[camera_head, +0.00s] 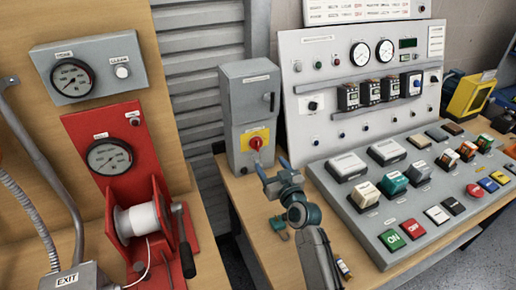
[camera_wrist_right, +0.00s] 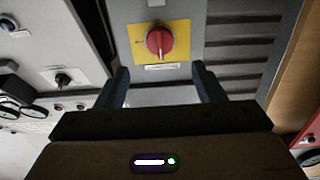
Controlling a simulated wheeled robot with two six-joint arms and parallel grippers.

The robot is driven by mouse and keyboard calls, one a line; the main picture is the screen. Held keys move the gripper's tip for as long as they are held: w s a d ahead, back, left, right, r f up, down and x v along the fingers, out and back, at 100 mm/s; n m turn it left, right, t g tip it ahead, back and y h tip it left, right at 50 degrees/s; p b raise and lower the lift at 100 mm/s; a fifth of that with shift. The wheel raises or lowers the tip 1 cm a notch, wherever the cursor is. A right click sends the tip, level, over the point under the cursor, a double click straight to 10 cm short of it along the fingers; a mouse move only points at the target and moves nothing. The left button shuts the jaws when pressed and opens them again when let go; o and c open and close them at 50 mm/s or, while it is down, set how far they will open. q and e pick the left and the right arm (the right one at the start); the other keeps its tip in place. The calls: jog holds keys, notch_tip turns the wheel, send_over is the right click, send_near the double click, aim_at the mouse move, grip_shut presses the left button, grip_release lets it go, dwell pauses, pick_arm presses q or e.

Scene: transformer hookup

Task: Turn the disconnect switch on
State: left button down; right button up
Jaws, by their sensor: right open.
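The disconnect switch is a grey box (camera_head: 249,90) at the back of the bench in the head view. Its red rotary knob (camera_head: 256,143) sits on a yellow plate (camera_head: 245,137) on the lower front. My right gripper (camera_head: 272,164) is just in front of the box, low and slightly right of the knob, open and empty. In the right wrist view the red knob (camera_wrist_right: 159,41) is ahead, centred between the two spread fingers (camera_wrist_right: 161,76) and apart from them. The yellow plate (camera_wrist_right: 181,36) surrounds it. My left gripper is not in view.
A grey meter panel (camera_head: 326,80) and a sloped button console (camera_head: 385,245) stand right of my right arm. A red winch unit (camera_head: 80,125) with a white spool stands left. A small green item (camera_head: 279,226) lies on the wooden bench beside my arm.

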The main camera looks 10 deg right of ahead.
aim_at(258, 146)
jog(key=w, duration=0.2)
jog(key=w+a, duration=0.1)
jog(key=w, duration=0.2)
jog(key=w+p, duration=0.1)
jog(key=w, duration=0.1)
jog(key=shift+w+a, duration=0.25)
jog(key=shift+w, duration=0.1)
jog(key=shift+w+a+r, duration=0.1)
jog(key=shift+w, duration=0.55)
jog(key=shift+w, duration=0.1)
jog(key=c, duration=1)
